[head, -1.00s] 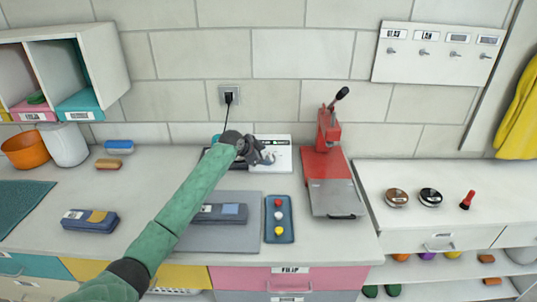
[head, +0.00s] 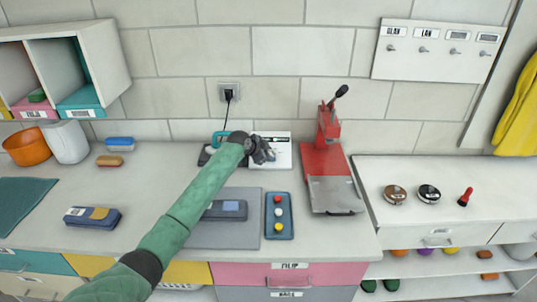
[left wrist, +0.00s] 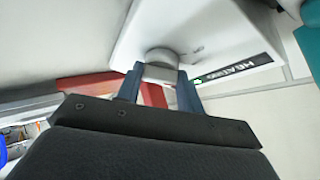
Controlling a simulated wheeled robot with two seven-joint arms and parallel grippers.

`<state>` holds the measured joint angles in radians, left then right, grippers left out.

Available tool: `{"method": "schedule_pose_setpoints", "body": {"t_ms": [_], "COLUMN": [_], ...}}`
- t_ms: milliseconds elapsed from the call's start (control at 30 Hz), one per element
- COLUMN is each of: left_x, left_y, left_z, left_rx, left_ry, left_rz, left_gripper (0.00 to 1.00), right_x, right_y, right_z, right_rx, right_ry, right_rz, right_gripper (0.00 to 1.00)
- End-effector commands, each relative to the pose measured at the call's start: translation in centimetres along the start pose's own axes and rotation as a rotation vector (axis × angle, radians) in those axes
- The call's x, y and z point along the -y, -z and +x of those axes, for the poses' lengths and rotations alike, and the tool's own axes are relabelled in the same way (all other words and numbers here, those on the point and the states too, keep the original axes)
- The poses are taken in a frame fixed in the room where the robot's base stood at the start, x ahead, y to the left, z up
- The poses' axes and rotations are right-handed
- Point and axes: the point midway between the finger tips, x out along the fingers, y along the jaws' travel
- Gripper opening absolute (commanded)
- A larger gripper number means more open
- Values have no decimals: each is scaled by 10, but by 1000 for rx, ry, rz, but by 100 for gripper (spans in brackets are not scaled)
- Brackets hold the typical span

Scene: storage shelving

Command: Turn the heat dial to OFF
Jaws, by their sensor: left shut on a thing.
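The heat dial (left wrist: 161,62) is a pale round knob on the face of a white box (left wrist: 200,28) in the left wrist view. A black label strip with white lettering (left wrist: 238,70) lies beside it. My left gripper (left wrist: 160,75) has its two dark blue fingers on either side of the dial, shut on it. In the head view the white box (head: 282,158) stands on the counter against the wall. My left gripper (head: 263,153) reaches it and hides the dial there. The dial's pointer setting cannot be read. My right gripper is not in view.
A red press (head: 328,160) stands right of the box. A blue tray (head: 288,230) with small coloured knobs and a grey mat (head: 225,236) lie in front. A black plug and cord (head: 229,96) hang on the wall behind. A teal-handled object (head: 217,138) sits left of the box.

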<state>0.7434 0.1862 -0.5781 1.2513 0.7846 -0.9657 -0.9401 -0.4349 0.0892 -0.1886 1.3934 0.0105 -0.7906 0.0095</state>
Motion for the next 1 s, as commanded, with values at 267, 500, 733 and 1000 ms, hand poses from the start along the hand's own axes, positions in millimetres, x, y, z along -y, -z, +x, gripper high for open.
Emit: {"method": "schedule_pose_setpoints", "body": {"t_ms": [267,500,733,1000], "left_x": [-1,-3,-5,-6], "left_y": [0,1,2,2], "left_z": [0,0,0,1], "left_rx": [0,-2,-1,0], "left_ry": [29,114,220,327], "left_rz": [-42,-167,-323,-477], "left_gripper": [14,14,14,14], "right_x": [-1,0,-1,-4], "right_y": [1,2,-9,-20], "right_z": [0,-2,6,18], "right_rx": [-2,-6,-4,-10], "right_ry": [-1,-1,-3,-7], "right_rz": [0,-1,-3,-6], "right_gripper": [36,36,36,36]}}
